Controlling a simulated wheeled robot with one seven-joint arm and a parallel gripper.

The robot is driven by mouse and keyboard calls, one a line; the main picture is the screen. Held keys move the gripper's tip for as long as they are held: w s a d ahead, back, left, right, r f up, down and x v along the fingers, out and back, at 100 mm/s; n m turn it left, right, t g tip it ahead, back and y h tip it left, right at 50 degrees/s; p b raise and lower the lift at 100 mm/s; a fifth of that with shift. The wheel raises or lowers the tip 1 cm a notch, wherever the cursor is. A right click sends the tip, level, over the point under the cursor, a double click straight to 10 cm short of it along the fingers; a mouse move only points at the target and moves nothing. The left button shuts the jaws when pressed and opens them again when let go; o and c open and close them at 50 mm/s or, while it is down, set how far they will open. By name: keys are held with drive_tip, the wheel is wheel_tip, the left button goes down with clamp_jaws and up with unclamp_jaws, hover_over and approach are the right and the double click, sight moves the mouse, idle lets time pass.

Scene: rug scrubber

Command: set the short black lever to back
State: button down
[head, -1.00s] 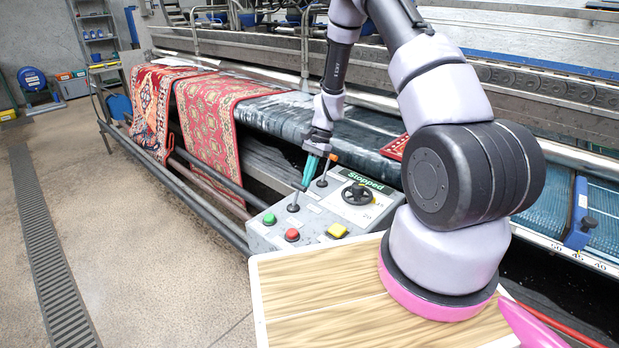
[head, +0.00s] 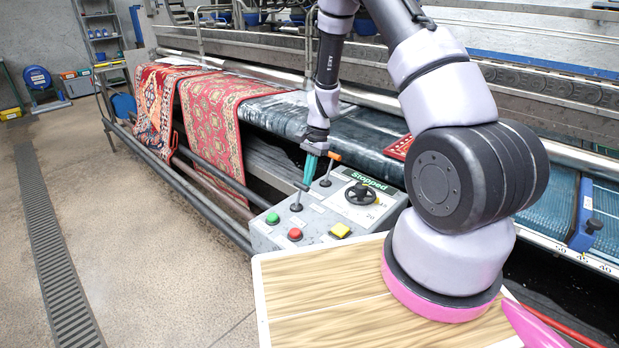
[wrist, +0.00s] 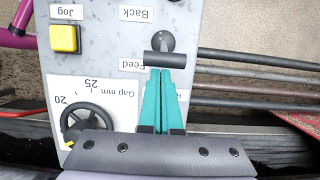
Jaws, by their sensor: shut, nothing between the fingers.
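The short black lever (head: 299,188) stands on the grey control box, with a dark crossbar handle. In the wrist view its handle (wrist: 165,59) sits close to the upside-down "Feed" label (wrist: 145,66), and the "Back" label (wrist: 137,15) lies on the far side of its round base. My gripper (head: 308,181) has teal fingers, shut and empty, pointing down at this lever. In the wrist view the fingertips (wrist: 165,73) are right against or just behind the handle on the Feed side. I cannot tell whether they touch it.
A taller lever with an orange handle (head: 333,156) stands close behind my fingers. The box also has a black handwheel (head: 361,194), a green button (head: 272,218), a red button (head: 295,234) and a yellow button (head: 340,230). Rugs (head: 211,120) hang at the left.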

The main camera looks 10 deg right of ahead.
drive_tip(key=shift+s+a+r+t+h, duration=0.25)
drive_tip(key=shift+s+a+t+h, duration=0.1)
drive_tip(key=shift+a+h, duration=0.15)
drive_tip(key=shift+s+a+r+t+h, duration=0.25)
drive_tip(key=shift+a+t+h, duration=0.1)
drive_tip(key=shift+a+h, duration=0.1)
drive_tip(key=shift+s+a+r+t+h, duration=0.15)
drive_tip(key=shift+s+a+t+h, duration=0.55)
drive_tip(key=shift+h, duration=0.25)
drive_tip(key=s+a, duration=0.1)
drive_tip(key=a, duration=0.2)
drive_tip(key=shift+s, duration=0.35)
drive_tip(key=shift+s+a+f, duration=0.2)
drive_tip(key=shift+s+f, duration=0.05)
wheel_tip(320, 180, up, 12)
drive_tip(key=shift+a, duration=0.25)
